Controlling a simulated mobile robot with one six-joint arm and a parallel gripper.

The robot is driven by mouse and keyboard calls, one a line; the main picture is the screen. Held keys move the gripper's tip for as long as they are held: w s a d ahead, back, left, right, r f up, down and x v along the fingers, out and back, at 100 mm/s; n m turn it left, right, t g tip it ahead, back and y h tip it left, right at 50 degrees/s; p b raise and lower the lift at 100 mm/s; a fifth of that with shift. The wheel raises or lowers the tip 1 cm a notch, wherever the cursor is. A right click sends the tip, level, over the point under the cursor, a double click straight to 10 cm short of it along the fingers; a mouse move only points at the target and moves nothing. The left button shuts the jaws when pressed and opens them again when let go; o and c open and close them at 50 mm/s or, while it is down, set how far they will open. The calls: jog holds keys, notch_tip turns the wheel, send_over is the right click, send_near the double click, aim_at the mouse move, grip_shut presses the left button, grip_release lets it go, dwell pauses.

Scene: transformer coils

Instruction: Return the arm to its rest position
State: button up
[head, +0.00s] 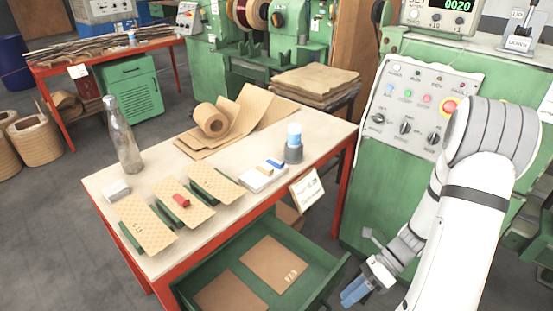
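My gripper (357,291) is at the lower right, low in front of the green machine and just right of the open drawer (335,283). Its blue fingertips point down and to the left. They look close together, but the view is too small to tell whether they are open or shut. I see nothing clearly held in them. My white arm comes down from the right edge and covers part of the machine.
The red-framed table (318,133) holds a glass bottle (124,140), patterned sheets on green pieces (146,222), a red block (181,200), a paper roll (211,121) and a blue-capped container (294,145). The green machine (361,185) with its control panel (412,88) stands beside my arm.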

jog(key=s+a+r+n+t+h+p, duration=0.1)
jog(key=r+n+t+h+p, duration=0.2)
jog(key=r+n, duration=0.8)
jog(key=s+a+r+n+t+h+p, duration=0.1)
jog(key=a+r+n+t+h+p, duration=0.1)
jog(key=r+n+t+h+p, duration=0.2)
notch_tip(320, 180, up, 14)
jog(key=n+h+p, duration=0.1)
jog(key=n+h, duration=0.2)
jog(key=n, duration=0.5)
jog(key=shift+s+f+n+t, duration=0.15)
jog(key=shift+s+n+t, duration=0.15)
jog(key=shift+s, duration=0.05)
